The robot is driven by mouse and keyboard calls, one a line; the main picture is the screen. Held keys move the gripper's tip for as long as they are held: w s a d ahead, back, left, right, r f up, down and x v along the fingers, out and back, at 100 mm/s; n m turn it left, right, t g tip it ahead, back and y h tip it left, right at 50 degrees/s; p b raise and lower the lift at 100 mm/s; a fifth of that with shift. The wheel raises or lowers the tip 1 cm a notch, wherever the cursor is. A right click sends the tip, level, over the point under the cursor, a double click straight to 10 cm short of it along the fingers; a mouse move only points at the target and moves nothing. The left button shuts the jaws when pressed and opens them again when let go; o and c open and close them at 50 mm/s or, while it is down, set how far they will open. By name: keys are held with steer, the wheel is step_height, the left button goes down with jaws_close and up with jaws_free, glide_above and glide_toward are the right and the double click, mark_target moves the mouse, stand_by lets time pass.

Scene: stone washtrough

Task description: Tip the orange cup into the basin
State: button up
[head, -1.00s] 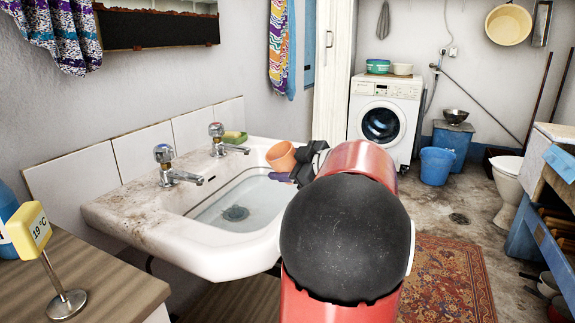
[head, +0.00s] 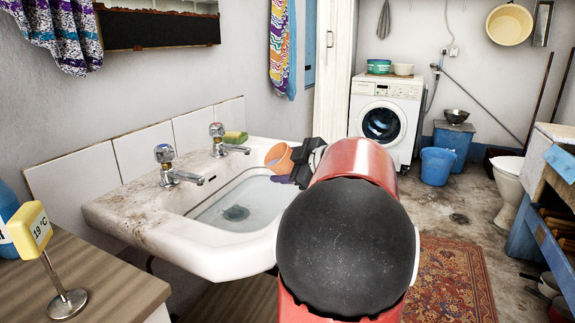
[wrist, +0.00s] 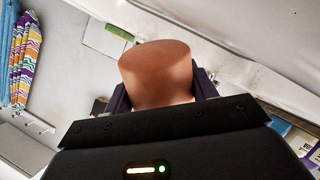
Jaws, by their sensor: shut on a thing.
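The orange cup (head: 284,161) is tilted above the far right part of the white basin (head: 215,262), its mouth facing left and partly towards the head camera. My gripper (head: 298,163) is shut on the cup from the right. In the wrist view the cup (wrist: 155,75) sits between the dark fingers of my gripper (wrist: 160,92). The basin holds clear shallow water, with a dark drain (head: 236,213) at the bottom. I cannot tell whether anything is pouring from the cup. My red and black arm hides the basin's right side.
Two taps, the near one (head: 170,167) and the far one (head: 222,140), reach over the basin's left side.

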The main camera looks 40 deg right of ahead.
steer(key=shift+a, duration=0.1)
stand_by(0.3)
steer(key=shift+w+a+n+g+h, duration=0.1)
steer(key=shift+n+g+h, duration=0.3)
steer(key=shift+n+h, duration=0.15)
stand_by(0.5)
steer(key=shift+a+f+n+h, duration=0.15)
steer(key=shift+n+h, duration=0.1)
steer(key=shift+n, duration=0.2)
steer(key=shift+g, duration=0.3)
steer(key=shift+n+h, duration=0.3)
stand_by(0.5)
steer(key=shift+w+a+f+n+g+h, duration=0.1)
steer(key=shift+f+n+g+h, duration=0.15)
steer(key=shift+n+g+h, duration=0.2)
stand_by(0.7)
